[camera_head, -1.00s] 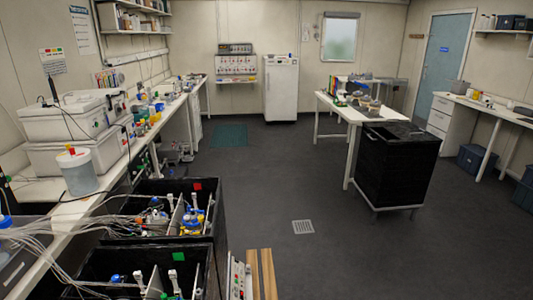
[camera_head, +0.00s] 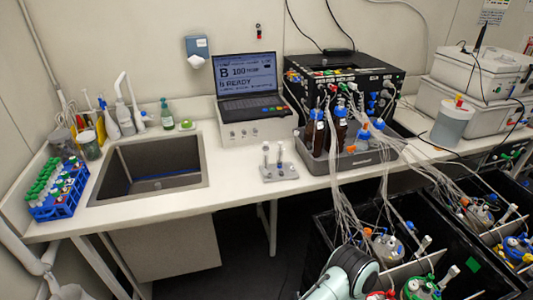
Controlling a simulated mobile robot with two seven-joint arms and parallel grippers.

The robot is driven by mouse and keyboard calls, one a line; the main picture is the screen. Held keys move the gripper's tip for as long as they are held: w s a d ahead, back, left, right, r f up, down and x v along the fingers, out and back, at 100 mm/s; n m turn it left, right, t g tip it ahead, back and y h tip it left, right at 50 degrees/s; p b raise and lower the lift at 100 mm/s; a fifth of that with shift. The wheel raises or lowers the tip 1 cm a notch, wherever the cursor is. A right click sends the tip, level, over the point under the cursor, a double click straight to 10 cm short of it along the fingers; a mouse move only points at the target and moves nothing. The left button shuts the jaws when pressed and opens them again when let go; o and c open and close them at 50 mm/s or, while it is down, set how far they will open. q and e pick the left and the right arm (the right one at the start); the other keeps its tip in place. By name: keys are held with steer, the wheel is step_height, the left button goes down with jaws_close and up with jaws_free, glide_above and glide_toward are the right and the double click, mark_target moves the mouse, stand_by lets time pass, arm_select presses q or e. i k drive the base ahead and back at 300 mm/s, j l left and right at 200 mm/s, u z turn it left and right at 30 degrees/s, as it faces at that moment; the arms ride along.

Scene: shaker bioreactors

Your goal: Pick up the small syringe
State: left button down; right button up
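Two small upright syringe-like items stand in a pale holder (camera_head: 279,174) on the white bench, in front of the laptop-like unit. The left one (camera_head: 266,154) and the right one (camera_head: 280,153) look close in size. I cannot tell for sure which is the small syringe. Neither gripper shows in the head view. A rounded white and dark arm joint of mine (camera_head: 348,268) shows at the bottom, well below the holder.
A sink (camera_head: 152,165) is left of the holder, with a blue tube rack (camera_head: 58,192) beyond it. A grey tray (camera_head: 345,160) of brown bottles with trailing tubing stands to the right. Black bins (camera_head: 400,210) fill the lower right. Bench around the holder is clear.

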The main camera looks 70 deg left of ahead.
mark_target(279, 152)
steer(key=u, duration=2.45)
steer(key=i+j+u, duration=0.1)
